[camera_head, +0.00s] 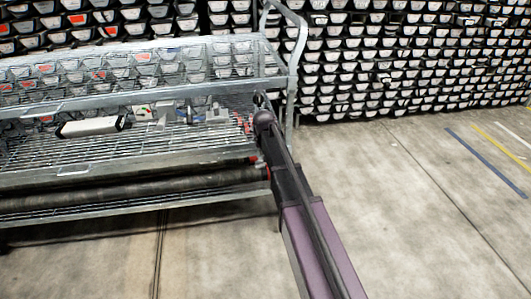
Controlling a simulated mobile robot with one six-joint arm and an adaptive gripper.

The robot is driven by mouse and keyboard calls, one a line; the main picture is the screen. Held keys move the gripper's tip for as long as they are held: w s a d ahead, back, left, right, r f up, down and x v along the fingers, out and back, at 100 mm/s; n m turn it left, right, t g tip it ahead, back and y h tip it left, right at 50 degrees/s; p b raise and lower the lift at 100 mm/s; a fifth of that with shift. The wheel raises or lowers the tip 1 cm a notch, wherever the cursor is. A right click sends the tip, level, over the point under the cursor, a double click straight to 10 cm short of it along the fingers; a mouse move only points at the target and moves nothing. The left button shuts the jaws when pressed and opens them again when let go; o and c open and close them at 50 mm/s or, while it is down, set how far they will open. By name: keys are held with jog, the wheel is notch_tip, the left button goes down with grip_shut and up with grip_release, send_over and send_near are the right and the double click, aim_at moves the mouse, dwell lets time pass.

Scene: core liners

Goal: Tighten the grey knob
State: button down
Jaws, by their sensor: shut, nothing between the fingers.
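My arm reaches from the lower right up to the right end of a grey wire-mesh cart. My gripper (259,98) is the small dark end just above the round dark joint, beside the cart's right end post. It looks shut and empty, but it is small and its fingers are hard to make out. I cannot pick out a grey knob for certain. Small grey fittings (166,112) stand on the middle shelf, left of my gripper and apart from it.
The metal cart (75,170) has mesh shelves and a curved handle (301,30) at its right end. A long white-and-black object (92,127) lies on the middle shelf. Stacked core liners (410,60) fill the back. The concrete floor (420,210) is clear on the right.

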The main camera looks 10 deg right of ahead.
aim_at(262, 164)
jog(key=shift+b+x, duration=0.9)
jog(key=shift+x, duration=0.35)
jog(key=shift+s+d+f+b, duration=0.1)
jog(key=shift+d+f+b, duration=0.05)
jog(key=shift+f+b, duration=1.5)
jog(key=shift+d, duration=0.4)
jog(key=shift+a, duration=0.65)
jog(key=shift+y, duration=0.3)
